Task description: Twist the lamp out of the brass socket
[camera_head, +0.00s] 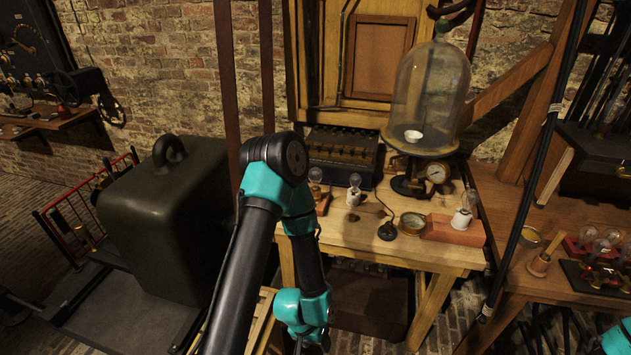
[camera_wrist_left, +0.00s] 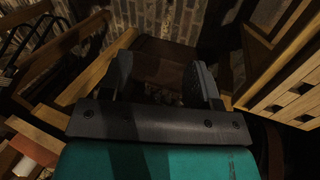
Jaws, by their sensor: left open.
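A clear glass lamp (camera_head: 354,181) stands upright in a white holder (camera_head: 353,198) on the wooden bench. Another small glass lamp (camera_head: 315,175) stands left of it, its base partly hidden by my left arm. A third lamp (camera_head: 467,197) sits in a white holder on a red-brown block at the right. I cannot tell which holder is the brass socket. My left gripper (camera_wrist_left: 160,68) is open, its two fingers apart with nothing between them in the left wrist view. In the head view my left wrist hangs low in front of the bench, below the lamps; its fingers are not clear.
A glass bell jar (camera_head: 430,90) stands at the bench's back, beside a pressure gauge (camera_head: 436,173). A round brass dish (camera_head: 412,222) and a dark corded piece (camera_head: 388,231) lie in front. A large dark weight (camera_head: 165,215) stands left of my arm.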

